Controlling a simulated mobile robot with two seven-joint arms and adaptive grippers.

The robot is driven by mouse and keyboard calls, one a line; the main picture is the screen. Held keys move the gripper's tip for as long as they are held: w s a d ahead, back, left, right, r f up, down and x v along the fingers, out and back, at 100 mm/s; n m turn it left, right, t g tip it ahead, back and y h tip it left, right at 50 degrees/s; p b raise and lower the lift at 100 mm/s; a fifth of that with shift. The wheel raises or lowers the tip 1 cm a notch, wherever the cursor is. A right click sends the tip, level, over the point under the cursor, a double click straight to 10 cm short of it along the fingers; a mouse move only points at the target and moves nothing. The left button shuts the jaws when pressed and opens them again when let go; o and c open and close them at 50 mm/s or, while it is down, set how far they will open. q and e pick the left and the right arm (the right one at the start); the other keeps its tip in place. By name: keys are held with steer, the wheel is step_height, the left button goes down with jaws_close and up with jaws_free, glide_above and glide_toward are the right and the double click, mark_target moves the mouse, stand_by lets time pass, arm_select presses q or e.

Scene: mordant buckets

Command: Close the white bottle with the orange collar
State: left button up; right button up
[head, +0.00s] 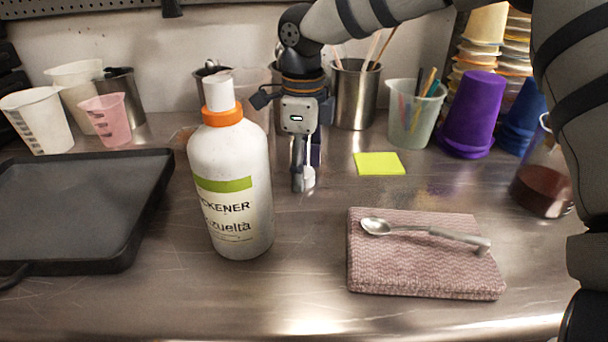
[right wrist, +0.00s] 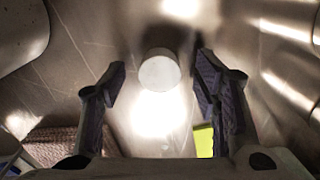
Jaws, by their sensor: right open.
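The white bottle (head: 232,170) stands upright on the metal counter, left of centre in the head view. Its orange collar (head: 222,116) sits below a white top part (head: 219,92); I cannot tell whether its mouth is open. My right gripper (head: 305,178) points down behind and right of the bottle, apart from it. A small white piece (head: 309,177) stands on the counter at its fingers, partly hidden. In the right wrist view, a round white top (right wrist: 160,70) lies between the open fingers (right wrist: 160,78), with space on both sides. My left gripper is not in view.
A black tray (head: 85,215) lies left of the bottle. A folded cloth (head: 425,270) with a spoon (head: 425,232) lies at front right. A yellow note (head: 380,163) is right of the gripper. Cups and a metal container (head: 355,95) stand behind.

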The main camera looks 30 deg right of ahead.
steer(key=c, duration=0.7)
steer(key=shift+r, duration=0.25)
step_height(320, 180, up, 2)
steer(key=shift+r, duration=0.2)
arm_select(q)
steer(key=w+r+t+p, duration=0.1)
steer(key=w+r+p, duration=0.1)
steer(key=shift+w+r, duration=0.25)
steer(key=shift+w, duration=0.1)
arm_select(e)
steer(key=s+a+r, duration=0.2)
steer(key=s+r, duration=0.1)
steer(key=s, duration=0.1)
steer(key=s+a+r, duration=0.2)
steer(key=s+r, duration=0.1)
steer(key=s, duration=0.1)
steer(key=s+a+r, duration=0.3)
steer(key=s+r, duration=0.1)
steer(key=shift+a, duration=0.1)
